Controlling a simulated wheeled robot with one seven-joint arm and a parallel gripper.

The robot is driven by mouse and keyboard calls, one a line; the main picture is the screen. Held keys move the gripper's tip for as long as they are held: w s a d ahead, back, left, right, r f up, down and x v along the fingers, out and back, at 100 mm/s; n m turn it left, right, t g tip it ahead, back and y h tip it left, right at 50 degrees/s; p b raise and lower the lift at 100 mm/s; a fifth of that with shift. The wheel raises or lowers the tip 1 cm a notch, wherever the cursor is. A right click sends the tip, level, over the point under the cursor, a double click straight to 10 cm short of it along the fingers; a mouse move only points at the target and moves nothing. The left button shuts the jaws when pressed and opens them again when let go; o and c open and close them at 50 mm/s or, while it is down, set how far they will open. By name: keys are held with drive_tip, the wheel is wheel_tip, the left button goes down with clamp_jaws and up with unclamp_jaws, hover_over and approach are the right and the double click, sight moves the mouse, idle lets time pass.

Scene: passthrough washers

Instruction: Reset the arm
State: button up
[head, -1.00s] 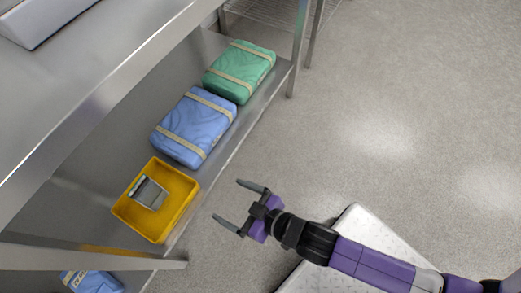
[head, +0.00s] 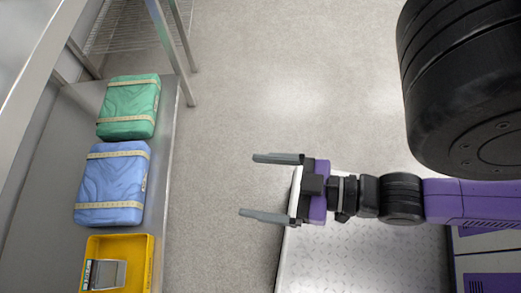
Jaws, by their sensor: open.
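My gripper (head: 268,187) is open and empty in the head view. Its two grey fingers point left and are spread apart over the floor. It is to the right of the lower shelf and touches nothing there. My purple and black arm reaches in from the right side of the picture.
The metal lower shelf (head: 45,165) runs along the left. It holds a green wrapped pack (head: 128,107), a blue wrapped pack (head: 112,186) and a yellow bin (head: 142,262) with a grey object (head: 104,274) inside. A table leg (head: 172,50) stands at the upper left. The floor (head: 300,80) is clear.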

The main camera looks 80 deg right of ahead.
wheel_tip(320, 180, up, 29)
drive_tip(key=p, duration=2.8)
drive_tip(key=shift+f+p, duration=0.15)
drive_tip(key=shift+p, duration=0.25)
